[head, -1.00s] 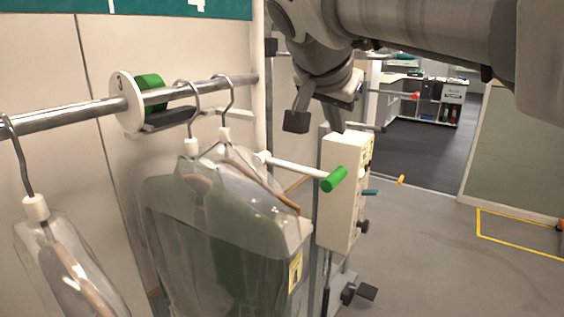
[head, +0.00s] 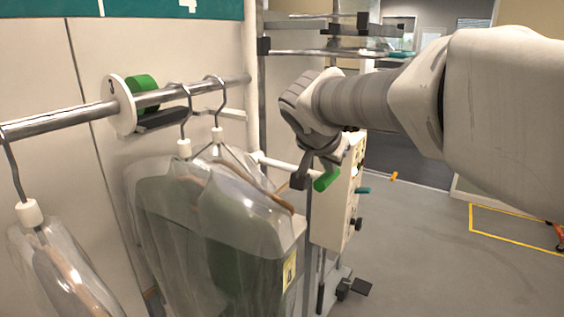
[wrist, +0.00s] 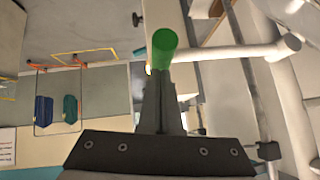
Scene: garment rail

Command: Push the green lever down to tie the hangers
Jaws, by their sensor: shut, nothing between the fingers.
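The green lever (head: 326,181) is a green grip on the end of a white bar (head: 290,164) that reaches out from the rail post side. In the wrist view the round end of the green grip (wrist: 164,42) shows just beyond my fingertips. My gripper (head: 330,163) is shut and empty, pointing down at the top of the green grip. In the wrist view my gripper (wrist: 162,75) overlaps the near edge of the grip; I cannot tell whether they touch. Hangers (head: 184,148) with clear-bagged garments (head: 205,220) hang on the metal rail (head: 180,92), left of the lever.
A white disc with a green part (head: 122,105) sits on the rail. A cream control box (head: 338,205) with knobs stands behind the lever. Another bagged garment (head: 62,265) hangs at the left. The floor at the right is open, with yellow tape (head: 500,236).

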